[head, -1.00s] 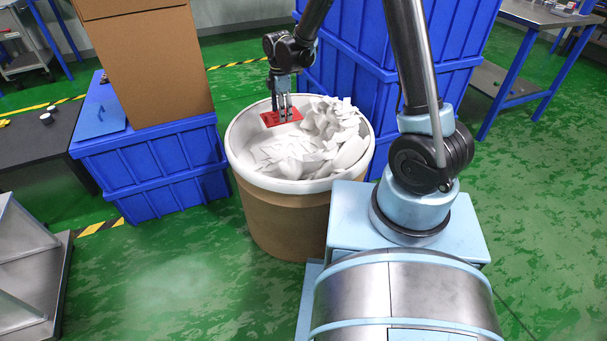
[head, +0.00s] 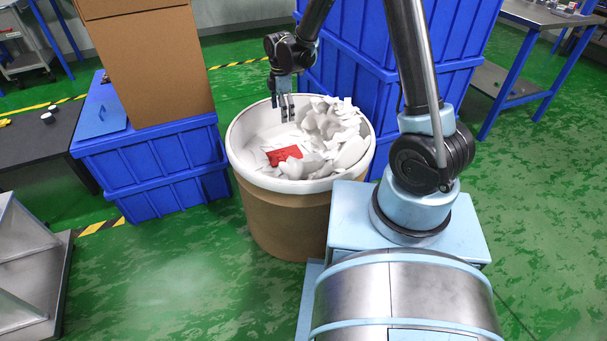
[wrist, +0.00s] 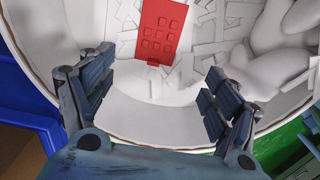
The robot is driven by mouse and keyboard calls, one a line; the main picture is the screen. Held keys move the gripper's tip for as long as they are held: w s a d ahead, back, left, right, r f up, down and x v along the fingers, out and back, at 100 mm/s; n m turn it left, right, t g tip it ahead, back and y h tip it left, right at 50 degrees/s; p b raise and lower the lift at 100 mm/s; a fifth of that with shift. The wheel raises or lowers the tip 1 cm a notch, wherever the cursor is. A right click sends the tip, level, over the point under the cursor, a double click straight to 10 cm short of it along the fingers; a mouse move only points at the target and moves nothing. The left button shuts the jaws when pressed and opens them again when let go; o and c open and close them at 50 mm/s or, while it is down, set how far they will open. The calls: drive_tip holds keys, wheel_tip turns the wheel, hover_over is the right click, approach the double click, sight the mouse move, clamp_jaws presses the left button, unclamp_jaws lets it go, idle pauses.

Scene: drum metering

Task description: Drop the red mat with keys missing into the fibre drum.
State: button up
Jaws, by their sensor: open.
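The red mat (head: 285,154) lies inside the fibre drum (head: 285,215), on the white scraps near the middle. In the wrist view the mat (wrist: 159,30) shows a grid of square marks and a small tab at its lower edge. My gripper (head: 287,114) is above the drum opening, apart from the mat. In the wrist view its two fingers (wrist: 155,95) are spread wide with nothing between them. The drum's pale rim (wrist: 150,142) runs below the fingers there.
White scraps (head: 335,120) are heaped at the drum's right side. A blue crate (head: 150,170) with a cardboard box (head: 145,65) on it stands left of the drum. Stacked blue crates (head: 360,60) stand behind it. Green floor is open in front at the left.

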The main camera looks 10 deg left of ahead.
wheel_tip(320, 180, up, 12)
drive_tip(key=shift+f, duration=0.15)
idle(0.4)
drive_tip(key=shift+w, duration=0.1)
